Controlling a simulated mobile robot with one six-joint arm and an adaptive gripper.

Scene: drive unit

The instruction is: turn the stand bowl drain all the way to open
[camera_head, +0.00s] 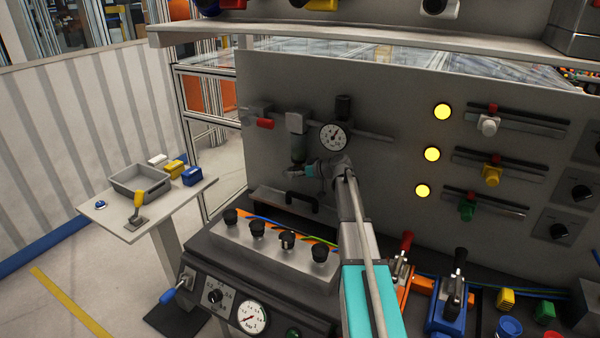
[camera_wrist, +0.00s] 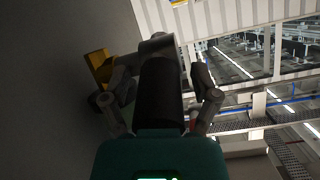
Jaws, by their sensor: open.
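In the head view a filter unit with a grey body (camera_head: 297,122) is mounted on the grey panel, and its dark bowl (camera_head: 298,149) hangs below it. The drain at the bowl's bottom cannot be made out clearly. My gripper (camera_head: 292,173) is at the lower end of the bowl, reaching in from the right. In the wrist view the two grey fingers of my gripper (camera_wrist: 160,100) stand apart on both sides of a dark cylindrical part (camera_wrist: 160,88). Whether they touch it cannot be told. The drain's setting is not readable.
A pressure gauge (camera_head: 333,136) and a red-handled part (camera_head: 264,123) flank the unit. A black handle (camera_head: 288,200) and a row of black knobs (camera_head: 257,229) lie below. A yellow part (camera_wrist: 98,68) shows beside the left finger in the wrist view.

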